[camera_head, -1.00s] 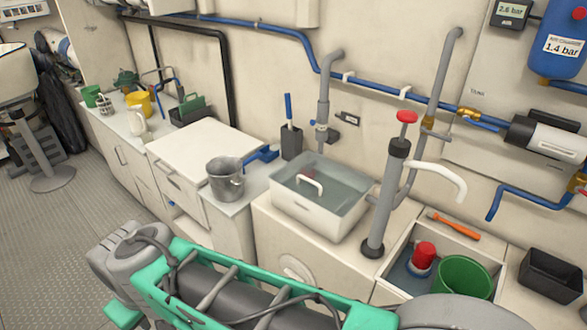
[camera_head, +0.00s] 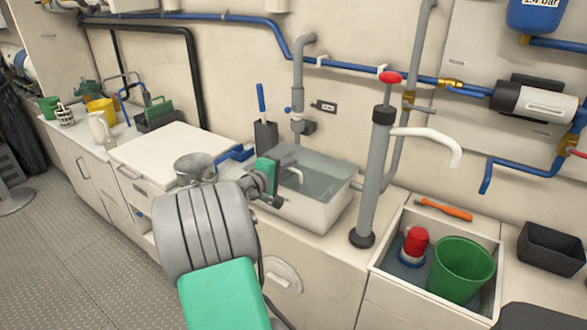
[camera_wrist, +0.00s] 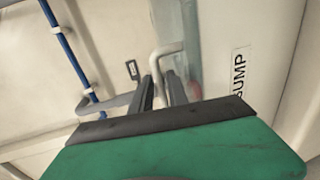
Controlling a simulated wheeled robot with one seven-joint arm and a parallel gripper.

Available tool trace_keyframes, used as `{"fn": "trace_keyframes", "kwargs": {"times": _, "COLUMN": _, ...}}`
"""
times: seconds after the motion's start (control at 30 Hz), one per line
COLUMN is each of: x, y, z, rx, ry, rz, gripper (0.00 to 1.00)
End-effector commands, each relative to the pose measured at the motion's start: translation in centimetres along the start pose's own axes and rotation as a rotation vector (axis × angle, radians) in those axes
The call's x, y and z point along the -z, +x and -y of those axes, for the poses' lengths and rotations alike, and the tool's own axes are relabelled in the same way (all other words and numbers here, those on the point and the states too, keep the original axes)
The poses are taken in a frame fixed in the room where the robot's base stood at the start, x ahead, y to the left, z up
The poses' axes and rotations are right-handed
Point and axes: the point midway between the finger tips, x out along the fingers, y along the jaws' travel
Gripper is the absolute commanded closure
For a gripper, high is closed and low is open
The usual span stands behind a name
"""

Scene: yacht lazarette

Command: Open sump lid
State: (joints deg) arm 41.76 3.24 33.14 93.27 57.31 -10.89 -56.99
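The sump (camera_head: 315,215) is a white box on the counter with a clear, bluish lid (camera_head: 320,168) lying on top. The lid has a white arched handle (camera_head: 296,176), which also shows in the wrist view (camera_wrist: 168,49). The "SUMP" label (camera_wrist: 240,76) shows on the box in the wrist view. My gripper (camera_wrist: 161,88) is at the sump's left side, beside the handle. Its two dark fingers are apart, and part of the handle appears between or just beyond them. I cannot tell whether they touch it.
A grey pump column (camera_head: 374,170) with a white spout stands right of the sump. Farther right an open bin (camera_head: 378,268) holds a green bucket (camera_head: 460,268) and a red-topped item (camera_head: 415,240). A metal bucket (camera_head: 193,165) stands left, partly behind my arm. A blue pipe (camera_head: 350,68) runs along the wall.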

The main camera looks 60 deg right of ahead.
Motion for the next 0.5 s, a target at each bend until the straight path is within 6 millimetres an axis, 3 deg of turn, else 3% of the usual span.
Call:
{"fn": "trace_keyframes", "kwargs": {"times": 0.2, "x": 0.0, "y": 2.7, "z": 0.0, "rx": 0.001, "ry": 0.002, "rz": 0.000, "gripper": 0.80}}
{"fn": "trace_keyframes", "kwargs": {"times": 0.43, "x": 0.1, "y": 2.9, "z": 0.0, "rx": 0.002, "ry": 0.002, "rz": -0.002, "gripper": 0.80}}
{"fn": "trace_keyframes", "kwargs": {"times": 0.5, "x": 0.1, "y": 2.9, "z": 0.0, "rx": 0.002, "ry": 0.002, "rz": -0.002, "gripper": 0.84}}
